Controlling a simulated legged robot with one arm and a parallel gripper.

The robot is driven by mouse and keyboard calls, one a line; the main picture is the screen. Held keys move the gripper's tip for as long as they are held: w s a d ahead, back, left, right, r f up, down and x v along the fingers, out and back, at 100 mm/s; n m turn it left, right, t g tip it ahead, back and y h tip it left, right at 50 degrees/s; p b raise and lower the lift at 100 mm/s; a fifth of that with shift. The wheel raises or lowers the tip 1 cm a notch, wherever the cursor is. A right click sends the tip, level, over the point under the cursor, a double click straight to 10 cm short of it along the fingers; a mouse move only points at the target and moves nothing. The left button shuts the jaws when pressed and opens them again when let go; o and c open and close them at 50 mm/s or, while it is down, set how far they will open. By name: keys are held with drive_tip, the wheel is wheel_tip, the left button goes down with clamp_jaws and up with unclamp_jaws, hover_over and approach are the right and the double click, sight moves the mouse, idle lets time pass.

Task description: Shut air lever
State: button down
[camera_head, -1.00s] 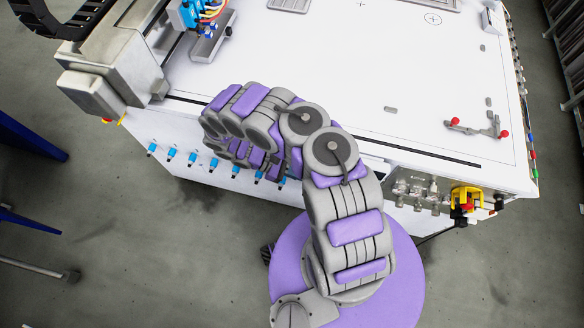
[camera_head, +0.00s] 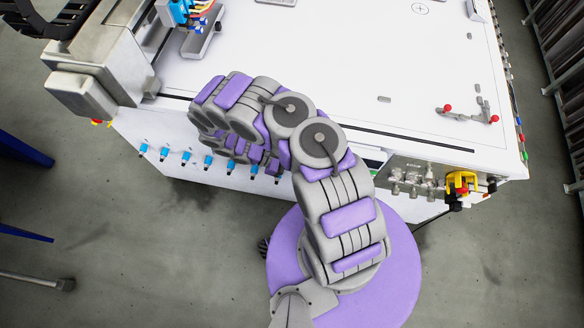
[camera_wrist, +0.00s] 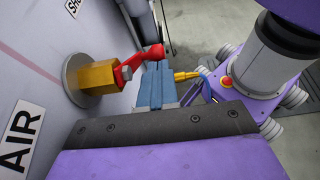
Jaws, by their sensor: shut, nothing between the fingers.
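In the wrist view, the air lever (camera_wrist: 131,66) is red with a rounded end and sits on a brass-coloured hexagonal valve body (camera_wrist: 97,82). The valve stands out from a round grey flange on a pale panel, above the AIR label (camera_wrist: 20,137). My gripper (camera_wrist: 156,69) is shut, with its blue fingers together and empty. Its fingertips are right beside the rounded end of the lever; whether they touch I cannot tell. In the head view my arm bends over the machine's front edge and hides my gripper and the lever.
The white machine table (camera_head: 330,65) has a row of blue fittings (camera_head: 208,162) along its front side. A yellow and red switch (camera_head: 461,184) is at the front right, beside metal fittings (camera_head: 410,180). Grey floor is open in front. Another label (camera_wrist: 73,8) is partly cut off.

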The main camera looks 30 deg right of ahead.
drive_tip(key=shift+s+d+f, duration=0.1)
drive_tip(key=shift+s+f, duration=0.3)
drive_tip(key=shift+s, duration=0.2)
idle(0.3)
drive_tip(key=p+v, duration=0.3)
drive_tip(key=v, duration=1.5)
drive_tip(key=shift+w+d, duration=0.35)
drive_tip(key=shift+w, duration=0.05)
